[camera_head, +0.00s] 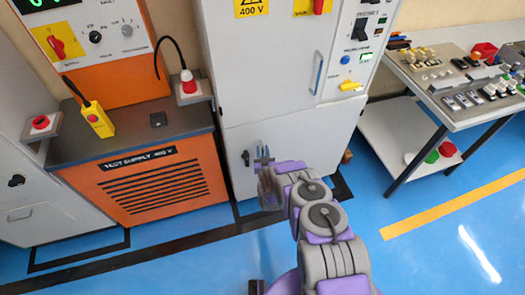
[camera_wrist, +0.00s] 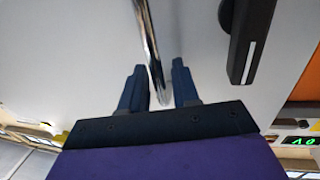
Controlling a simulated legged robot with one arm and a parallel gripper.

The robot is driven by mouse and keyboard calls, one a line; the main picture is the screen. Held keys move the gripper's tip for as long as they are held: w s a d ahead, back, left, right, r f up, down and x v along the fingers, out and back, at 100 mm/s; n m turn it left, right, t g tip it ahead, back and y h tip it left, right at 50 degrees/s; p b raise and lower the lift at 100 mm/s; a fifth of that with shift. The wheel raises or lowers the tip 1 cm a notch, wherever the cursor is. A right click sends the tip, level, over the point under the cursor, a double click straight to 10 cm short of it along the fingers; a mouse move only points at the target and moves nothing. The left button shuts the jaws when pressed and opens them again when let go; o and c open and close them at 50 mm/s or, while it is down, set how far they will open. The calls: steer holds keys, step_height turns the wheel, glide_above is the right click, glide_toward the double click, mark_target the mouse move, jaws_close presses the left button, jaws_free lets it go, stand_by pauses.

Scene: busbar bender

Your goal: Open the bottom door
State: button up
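The bottom door (camera_head: 318,136) is the pale grey lower panel of the tall cabinet and looks closed. My gripper (camera_head: 264,156) is in front of its left part. In the wrist view, my gripper (camera_wrist: 158,85) is open, its two dark blue fingers apart. A shiny metal bar handle (camera_wrist: 149,40) runs down between the fingers, with space visible on both sides. Whether it touches either finger I cannot tell. A black latch (camera_wrist: 250,40) is beside the bar; it also shows in the head view (camera_head: 246,158), left of my gripper.
The upper cabinet door (camera_head: 262,60) has its own handle (camera_head: 318,73). An orange test supply unit (camera_head: 155,180) stands close on the left. A workbench (camera_head: 460,85) with small parts stands on the right. The blue floor (camera_head: 430,200) at front right is clear.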

jaws_close()
stand_by(0.4)
